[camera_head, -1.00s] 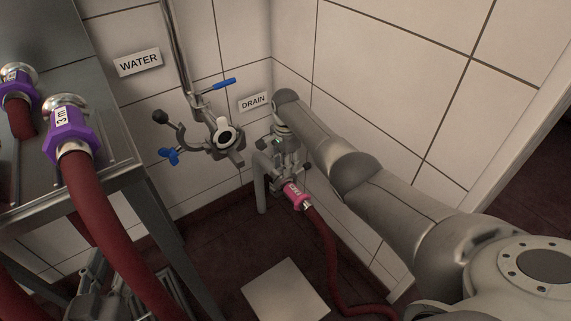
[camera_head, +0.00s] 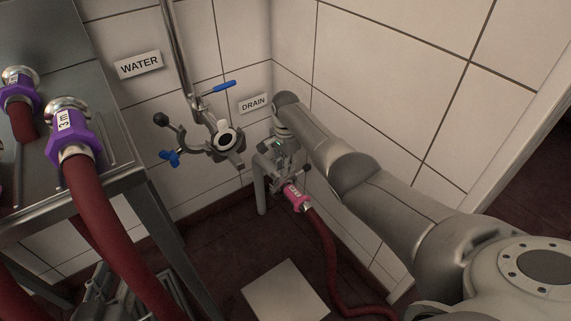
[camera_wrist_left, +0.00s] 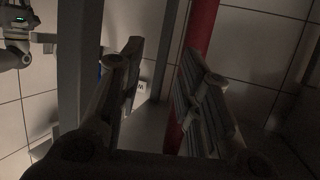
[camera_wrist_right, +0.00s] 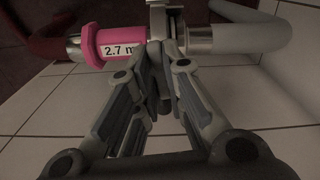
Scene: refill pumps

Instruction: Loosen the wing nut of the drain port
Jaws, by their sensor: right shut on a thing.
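The drain port is a grey pipe (camera_head: 260,188) low in the corner, below the DRAIN sign (camera_head: 254,103). A pink hose end (camera_head: 296,196) is joined to it by a metal clamp; its 2.7 m label shows in the right wrist view (camera_wrist_right: 107,47). My right gripper (camera_head: 284,168) is at this joint. In the right wrist view its fingertips (camera_wrist_right: 160,57) are closed together at the clamp (camera_wrist_right: 167,17). They are shut on the wing nut, which the fingers mostly hide. My left gripper (camera_wrist_left: 163,75) is open and empty, low at the left beside the table.
A metal table (camera_head: 118,150) at the left bears purple hose ends (camera_head: 72,130) with thick red hoses. The water port (camera_head: 222,140) with blue handles is on the wall left of the drain. A red hose (camera_head: 330,262) runs from the pink end across the floor, past a pale plate (camera_head: 285,292).

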